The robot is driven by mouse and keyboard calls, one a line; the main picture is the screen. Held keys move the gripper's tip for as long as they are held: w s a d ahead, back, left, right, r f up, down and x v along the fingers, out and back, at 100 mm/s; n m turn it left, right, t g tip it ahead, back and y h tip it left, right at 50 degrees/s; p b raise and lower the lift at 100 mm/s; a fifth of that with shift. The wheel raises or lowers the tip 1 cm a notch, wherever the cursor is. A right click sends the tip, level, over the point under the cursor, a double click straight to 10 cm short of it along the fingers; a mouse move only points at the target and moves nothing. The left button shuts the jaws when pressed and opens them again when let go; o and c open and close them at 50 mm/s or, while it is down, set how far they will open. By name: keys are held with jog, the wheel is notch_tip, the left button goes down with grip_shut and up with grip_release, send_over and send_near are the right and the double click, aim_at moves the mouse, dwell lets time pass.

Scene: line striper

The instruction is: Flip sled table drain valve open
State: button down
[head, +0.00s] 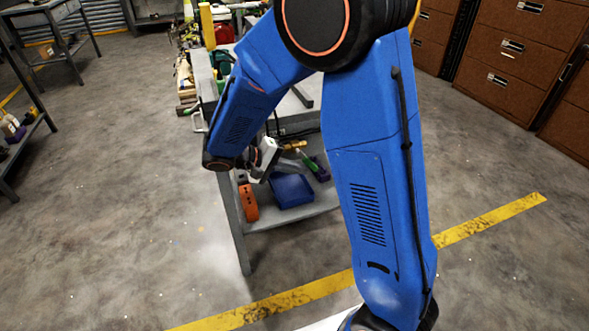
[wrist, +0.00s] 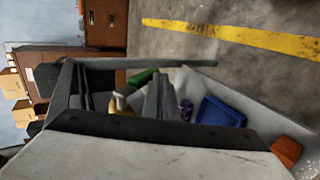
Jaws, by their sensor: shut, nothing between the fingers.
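A brass valve (wrist: 121,104) with a green lever (wrist: 138,78) shows in the wrist view, just left of my gripper (wrist: 157,92). The brass valve (head: 295,145) is small in the head view, under the table top of the grey cart. The lower part of the valve is hidden, and the lever's exact setting is unclear.
The cart's lower shelf (head: 300,216) holds a blue bin (head: 291,190), an orange block (head: 248,202) and a purple item (head: 321,171). Tools and cans crowd the cart's far side. Brown drawer cabinets (head: 520,60) stand right.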

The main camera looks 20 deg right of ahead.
aim_at(312, 162)
jog(key=h, duration=0.1)
jog(key=d+h, duration=0.1)
jog(key=h, duration=0.1)
jog(key=shift+d, duration=0.25)
jog(key=shift+d+r, duration=0.35)
jog(key=shift+d, duration=0.25)
jog(key=shift+d+r, duration=0.35)
jog(key=shift+d, duration=0.25)
jog(key=shift+d+h, duration=0.1)
jog(key=shift+h, duration=0.3)
jog(key=shift+d+r, duration=0.1)
jog(key=shift+r, duration=0.1)
jog(key=shift+f, duration=0.15)
dwell(0.4)
jog(key=shift+w+f, duration=0.1)
jog(key=shift+f, duration=0.15)
jog(key=a+f, duration=0.4)
jog(key=a, duration=0.7)
jog(key=shift+f, duration=0.35)
